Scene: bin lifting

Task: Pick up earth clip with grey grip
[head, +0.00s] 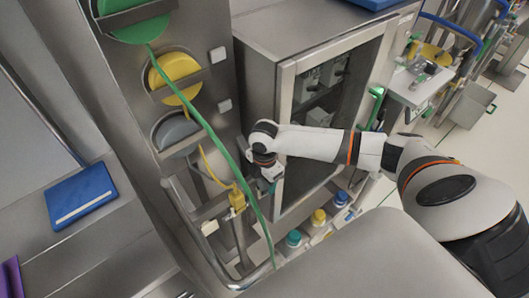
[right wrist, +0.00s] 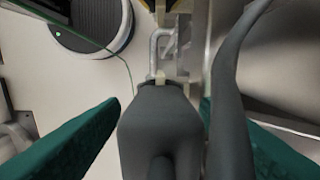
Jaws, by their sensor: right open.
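The earth clip with the grey grip (right wrist: 160,128) is large in the right wrist view, with its metal hooked end (right wrist: 157,55) pointing up the picture. My right gripper (right wrist: 160,103) is open, with one green finger on each side of the grey grip. A gap shows at the left finger; the right finger is partly hidden behind a thick dark grey cable (right wrist: 231,110). In the head view my right gripper (head: 269,182) is beside the metal column, and I cannot make out the grey clip there. My left gripper is not in view.
Green (head: 135,22), yellow (head: 179,70) and grey (head: 176,130) reels sit in the column. A yellow clip (head: 237,199) hangs left of my gripper, and a green cable (head: 222,150) runs down past it. A steel cabinet (head: 262,65) stands close behind. Capped bottles (head: 318,217) stand below.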

